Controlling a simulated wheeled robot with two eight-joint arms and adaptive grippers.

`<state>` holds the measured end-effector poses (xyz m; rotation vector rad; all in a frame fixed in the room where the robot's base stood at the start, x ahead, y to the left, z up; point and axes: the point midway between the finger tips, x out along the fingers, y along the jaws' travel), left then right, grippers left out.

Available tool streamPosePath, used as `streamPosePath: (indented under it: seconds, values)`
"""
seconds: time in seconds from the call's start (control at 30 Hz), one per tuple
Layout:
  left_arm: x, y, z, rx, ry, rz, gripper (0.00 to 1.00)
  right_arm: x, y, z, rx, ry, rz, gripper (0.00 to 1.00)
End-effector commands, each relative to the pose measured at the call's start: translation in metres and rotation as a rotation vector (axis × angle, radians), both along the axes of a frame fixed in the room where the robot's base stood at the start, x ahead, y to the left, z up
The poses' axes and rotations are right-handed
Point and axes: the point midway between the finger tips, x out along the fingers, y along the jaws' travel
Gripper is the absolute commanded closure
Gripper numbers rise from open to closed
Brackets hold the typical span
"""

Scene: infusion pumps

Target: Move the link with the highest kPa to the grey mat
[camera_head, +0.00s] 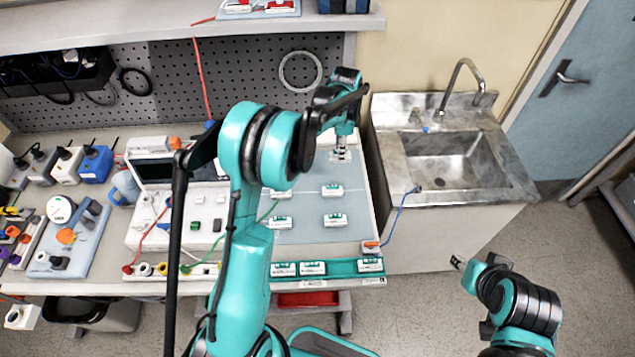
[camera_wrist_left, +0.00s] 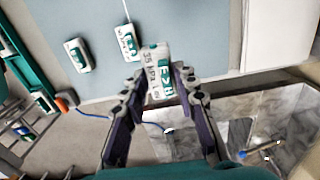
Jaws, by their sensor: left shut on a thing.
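My left gripper (camera_head: 340,150) is at the far right of the bench in the head view. In the left wrist view the left gripper (camera_wrist_left: 158,85) is shut on a white and green link (camera_wrist_left: 159,78). Its label seems to carry a kPa figure that looks like 35, but it is tilted and hard to read. A grey-blue mat (camera_head: 305,205) lies below, with several similar links, one at its right (camera_head: 335,219). More links sit in a green tray (camera_head: 342,268) at the front edge. My right gripper (camera_head: 459,262) is off the bench, over the floor; its jaws are too small to judge.
A metal sink (camera_head: 445,155) stands right of the bench. A blue cable (camera_head: 398,217) hangs off the bench's right edge. A white device (camera_head: 152,165) and other equipment fill the left side. A pegboard and shelf (camera_head: 150,22) stand behind. The mat has bare room between links.

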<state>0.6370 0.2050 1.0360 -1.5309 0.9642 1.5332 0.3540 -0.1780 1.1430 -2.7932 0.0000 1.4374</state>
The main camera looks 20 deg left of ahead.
Motion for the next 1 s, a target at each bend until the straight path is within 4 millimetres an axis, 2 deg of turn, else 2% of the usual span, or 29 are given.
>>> streamPosePath:
  seconds: [0.3, 0.5, 0.73, 0.9, 1.0]
  values:
    - [0.011, 0.069, -0.043, 0.000, 0.000, 0.005, 1.00, 0.000, 0.000, -0.011, 0.000, 0.000, 0.000, 0.60]
    - [0.017, 0.104, -0.064, 0.000, 0.000, 0.003, 1.00, 0.000, 0.000, -0.015, 0.000, 0.000, 0.000, 0.60]
    - [0.019, 0.113, -0.075, 0.000, 0.000, 0.001, 1.00, 0.000, 0.000, -0.017, 0.000, 0.000, 0.000, 0.60]
    - [0.019, 0.112, -0.101, 0.000, 0.000, 0.001, 1.00, 0.000, 0.000, -0.023, 0.000, 0.000, 0.000, 0.60]
    - [0.018, 0.112, -0.109, 0.000, 0.000, 0.001, 1.00, 0.000, 0.000, -0.024, 0.000, 0.000, 0.000, 0.60]
